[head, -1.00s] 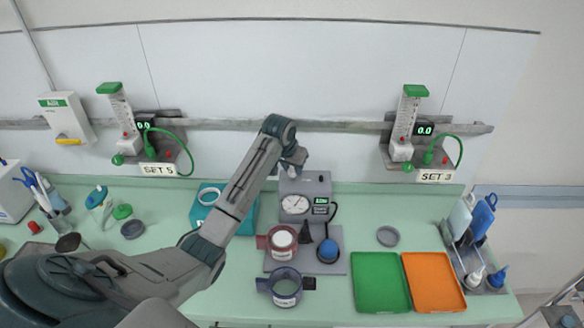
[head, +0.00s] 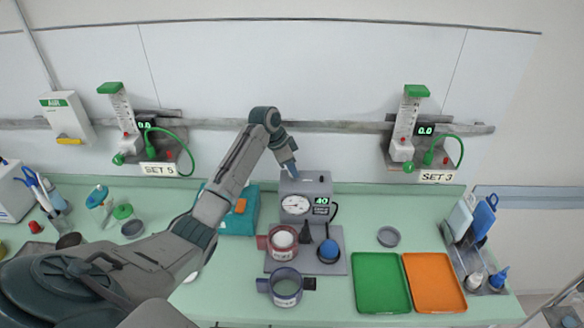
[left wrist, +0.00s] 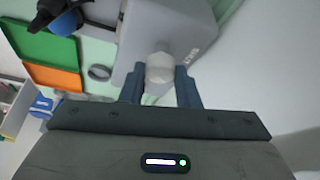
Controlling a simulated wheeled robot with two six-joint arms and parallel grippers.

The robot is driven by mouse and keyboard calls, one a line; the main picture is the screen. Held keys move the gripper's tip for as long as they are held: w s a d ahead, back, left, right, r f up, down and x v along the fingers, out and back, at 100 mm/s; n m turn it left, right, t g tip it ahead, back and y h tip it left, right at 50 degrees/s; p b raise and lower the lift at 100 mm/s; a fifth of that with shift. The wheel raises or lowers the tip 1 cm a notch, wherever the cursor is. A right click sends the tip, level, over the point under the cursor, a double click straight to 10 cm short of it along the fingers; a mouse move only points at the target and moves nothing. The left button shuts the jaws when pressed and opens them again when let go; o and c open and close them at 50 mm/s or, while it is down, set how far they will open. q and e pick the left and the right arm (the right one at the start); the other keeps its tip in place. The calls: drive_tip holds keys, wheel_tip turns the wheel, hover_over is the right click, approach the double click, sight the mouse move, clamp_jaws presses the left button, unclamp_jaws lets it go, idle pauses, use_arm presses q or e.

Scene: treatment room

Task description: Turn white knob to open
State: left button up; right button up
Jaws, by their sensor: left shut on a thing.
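A grey device (head: 312,183) with a round dial (head: 295,205) and a small lit display (head: 321,201) stands at the back of the green counter. My left gripper (head: 291,171) comes down at the top left of this device. In the left wrist view, the white knob (left wrist: 160,66) sits between the two fingers of my left gripper (left wrist: 160,84), which is shut on it. The knob is against the grey device body (left wrist: 172,28). In the head view the knob is hidden by the gripper. My right gripper is not in view.
A red-collared cup (head: 268,243), a blue ball (head: 328,250) and a dark cone stand before the device. Green (head: 380,292) and orange (head: 433,290) trays lie right. A teal box (head: 240,220) is partly behind my arm.

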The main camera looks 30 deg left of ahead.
use_arm(q)
drive_tip(key=m, duration=0.2)
drive_tip(key=m+g+h+b, duration=0.1)
drive_tip(key=m, duration=0.1)
drive_tip(key=shift+w+a+m, duration=0.1)
drive_tip(key=shift+w+m, duration=0.05)
drive_tip(key=shift+m, duration=0.15)
drive_tip(key=m+g+b, duration=0.1)
drive_tip(key=m, duration=0.1)
drive_tip(key=shift+m, duration=0.3)
drive_tip(key=shift+m+g+b, duration=0.3)
drive_tip(key=shift+b, duration=0.05)
drive_tip(key=shift+r, duration=0.1)
drive_tip(key=o, duration=1)
drive_tip(key=shift+c, duration=0.2)
